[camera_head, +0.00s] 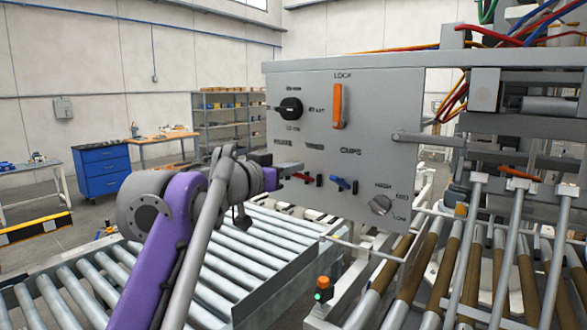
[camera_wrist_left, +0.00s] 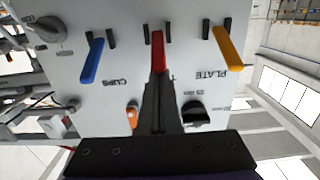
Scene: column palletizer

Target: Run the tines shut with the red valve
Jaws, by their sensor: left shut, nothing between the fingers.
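The red valve (camera_head: 304,178) is a small lever on the grey control panel, below the middle label of its row. In the left wrist view the red lever (camera_wrist_left: 158,50) points along my fingers, between two black posts. My left gripper (camera_head: 287,171) is shut and empty, its tips at the panel close to the red lever. In the left wrist view the shut fingertips (camera_wrist_left: 159,78) overlap the lever's free end; I cannot tell whether they touch. The fingers hide most of the middle label. Grey bars (camera_head: 466,245), possibly the tines, slope over brown rollers at the right. My right gripper is out of view.
The blue CUPS lever (camera_head: 343,184) and the yellow PLATE lever (camera_wrist_left: 228,48) flank the red one. An orange LOCK handle (camera_head: 338,105), a black knob (camera_head: 290,107) and a grey knob (camera_head: 380,204) share the panel. A roller conveyor (camera_head: 262,247) runs below.

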